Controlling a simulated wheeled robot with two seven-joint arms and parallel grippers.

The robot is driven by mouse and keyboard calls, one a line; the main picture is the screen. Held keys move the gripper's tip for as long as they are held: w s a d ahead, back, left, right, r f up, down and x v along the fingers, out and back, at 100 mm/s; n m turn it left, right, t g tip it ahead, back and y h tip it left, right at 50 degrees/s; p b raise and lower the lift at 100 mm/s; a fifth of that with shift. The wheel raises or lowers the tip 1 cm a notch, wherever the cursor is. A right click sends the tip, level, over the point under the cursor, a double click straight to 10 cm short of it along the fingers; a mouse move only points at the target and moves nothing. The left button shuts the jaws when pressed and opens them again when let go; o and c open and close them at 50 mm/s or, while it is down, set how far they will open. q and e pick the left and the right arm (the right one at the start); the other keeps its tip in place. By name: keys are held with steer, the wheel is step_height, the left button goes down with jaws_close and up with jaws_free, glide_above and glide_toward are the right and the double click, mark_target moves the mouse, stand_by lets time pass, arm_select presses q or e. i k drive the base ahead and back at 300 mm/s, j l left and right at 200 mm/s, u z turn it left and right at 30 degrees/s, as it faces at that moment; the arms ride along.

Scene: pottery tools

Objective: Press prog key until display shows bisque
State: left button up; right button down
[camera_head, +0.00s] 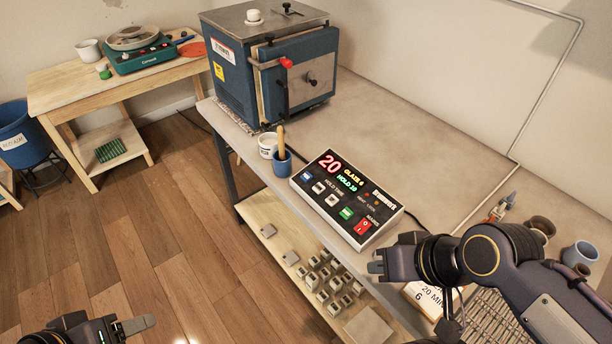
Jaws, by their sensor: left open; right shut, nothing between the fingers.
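The kiln controller (386,212) is a white-edged box with a black face on the grey table. Its display (343,174) shows a red 20, yellow text that looks like GLAZE 6, and green HOLD 10. Below the display are a blue key (306,177), two whitish keys (318,187), a green key (346,212) and a red rocker switch (363,227). I cannot read which key is prog. My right gripper (376,267) is shut and empty, just in front of the controller's right end, apart from the keys. My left gripper (138,326) is open and empty, low over the floor.
A blue kiln (297,75) stands behind the controller. A blue cup (282,165) with a wooden tool and a white jar (267,145) stand left of it. A sign (428,297), wire rack (490,318) and small pots (580,254) lie at right.

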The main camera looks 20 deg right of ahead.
mark_target(306, 177)
steer(key=i+j+z, duration=0.15)
steer(key=z, duration=0.2)
steer(key=i+j+z, duration=0.5)
steer(key=z, duration=0.2)
